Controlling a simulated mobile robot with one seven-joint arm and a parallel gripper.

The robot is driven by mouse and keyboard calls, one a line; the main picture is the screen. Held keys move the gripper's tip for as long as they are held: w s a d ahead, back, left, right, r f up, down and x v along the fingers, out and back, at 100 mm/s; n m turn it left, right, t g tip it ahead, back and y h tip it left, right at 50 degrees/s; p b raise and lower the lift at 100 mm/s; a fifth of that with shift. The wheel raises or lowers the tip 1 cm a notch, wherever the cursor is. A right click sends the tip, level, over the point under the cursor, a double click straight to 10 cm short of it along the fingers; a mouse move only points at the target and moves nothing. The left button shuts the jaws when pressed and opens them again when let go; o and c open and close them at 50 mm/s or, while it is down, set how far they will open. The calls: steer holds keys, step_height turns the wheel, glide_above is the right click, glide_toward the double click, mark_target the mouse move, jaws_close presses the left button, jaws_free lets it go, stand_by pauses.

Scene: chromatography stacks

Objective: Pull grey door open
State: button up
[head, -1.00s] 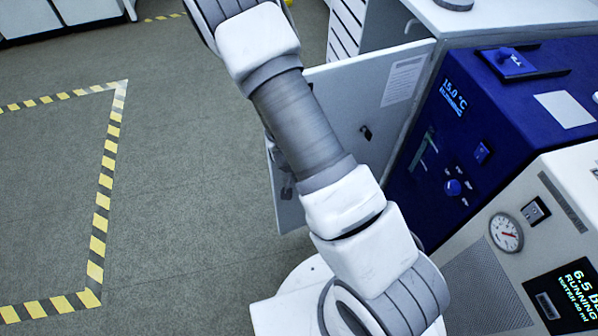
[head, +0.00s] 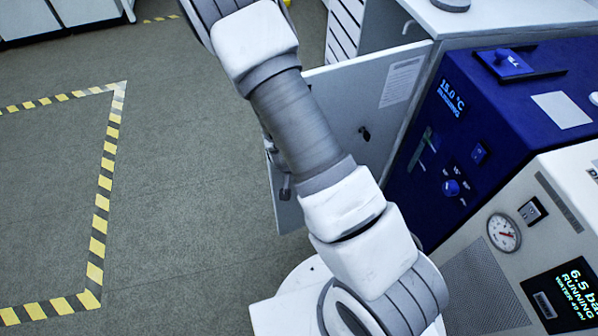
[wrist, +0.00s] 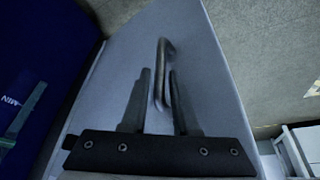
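The grey door (head: 345,100) stands ajar, with a paper label and a small dark latch on its face. In the wrist view its flat panel (wrist: 205,75) fills the middle. A dark bar handle (wrist: 163,55) stands on the panel, and it also shows low on the door in the head view (head: 285,188). My gripper (wrist: 159,75) is open, with its two fingers on either side of the lower part of the handle. Gaps show between the fingers and the bar; how deep the bar sits between them is hard to tell.
A blue unit (head: 480,130) and a white instrument with a gauge (head: 560,215) stand to the right, close to my arm. A white cabinet top (head: 500,18) is behind them. Open floor (head: 190,170) with striped tape (head: 103,190) lies to the left.

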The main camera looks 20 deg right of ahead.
steer(key=p+v, duration=0.6)
steer(key=v, duration=1)
steer(key=shift+p, duration=0.3)
steer(key=shift+r, duration=0.1)
steer(key=s+a+r+n+y, duration=0.1)
steer(key=a+r+n+y, duration=0.1)
steer(key=r, duration=0.6)
steer(key=s+a+r+n+y, duration=0.1)
steer(key=a+r+y, duration=0.1)
steer(key=r, duration=0.6)
steer(key=s+d+r+n+t+h, duration=0.1)
steer(key=s+d+r+n, duration=0.15)
steer(key=s+r, duration=0.4)
steer(key=s+d+r+n+t+h, duration=0.1)
steer(key=s+d+r+n, duration=0.2)
steer(key=r, duration=0.6)
step_height(320, 180, up, 14)
steer(key=s+m+p, duration=0.1)
steer(key=p, duration=1.4)
steer(key=shift+r+y, duration=0.25)
steer(key=shift+y, duration=0.05)
